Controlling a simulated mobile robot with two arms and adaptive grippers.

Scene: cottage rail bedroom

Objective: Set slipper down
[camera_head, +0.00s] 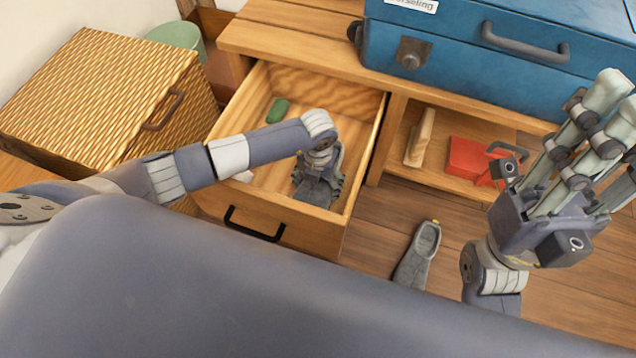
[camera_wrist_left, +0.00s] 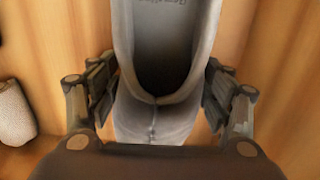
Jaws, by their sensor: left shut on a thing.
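The grey slipper (camera_wrist_left: 150,125) sits between the fingers of my left gripper in the left wrist view, its opening facing the camera. My left gripper (camera_wrist_left: 158,100) is shut on it. In the head view my left gripper (camera_head: 318,183) reaches down inside the open drawer (camera_head: 285,227) and mostly hides the slipper. I cannot tell whether the slipper touches the drawer bottom. A second grey slipper (camera_head: 417,255) lies on the wooden floor, right of the drawer. My right gripper (camera_head: 598,115) is raised at the right with its fingers open and empty.
A green object (camera_head: 278,110) lies at the drawer's back left; a white roll (camera_wrist_left: 14,113) lies left of the held slipper. A wicker box (camera_head: 95,95) stands left. A blue case (camera_head: 470,50) sits on top; a red object (camera_head: 468,158) is on the shelf.

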